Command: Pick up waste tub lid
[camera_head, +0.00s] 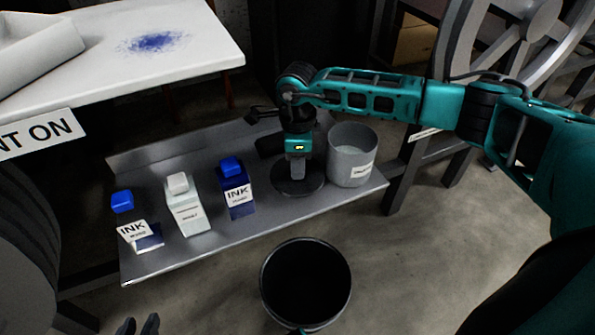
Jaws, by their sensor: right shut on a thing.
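The waste tub lid is a dark round disc (313,182) with an upright handle, over the right part of the metal shelf. My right gripper (297,172) points down and is shut on the lid's handle. I cannot tell whether the lid touches the shelf. The grey labelled tub (352,162) stands open just right of the lid, with pale contents; its label is too small to read. My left gripper (139,325) shows only its two dark fingertips at the bottom edge, apart and empty, away from the lid.
On the metal shelf (215,236), left of the lid, stand a blue ink carton (236,197), a white bottle (187,214) and another blue-capped ink carton (148,243). A black round vessel (305,283) is below the shelf's front edge. A white table (190,50) is above left.

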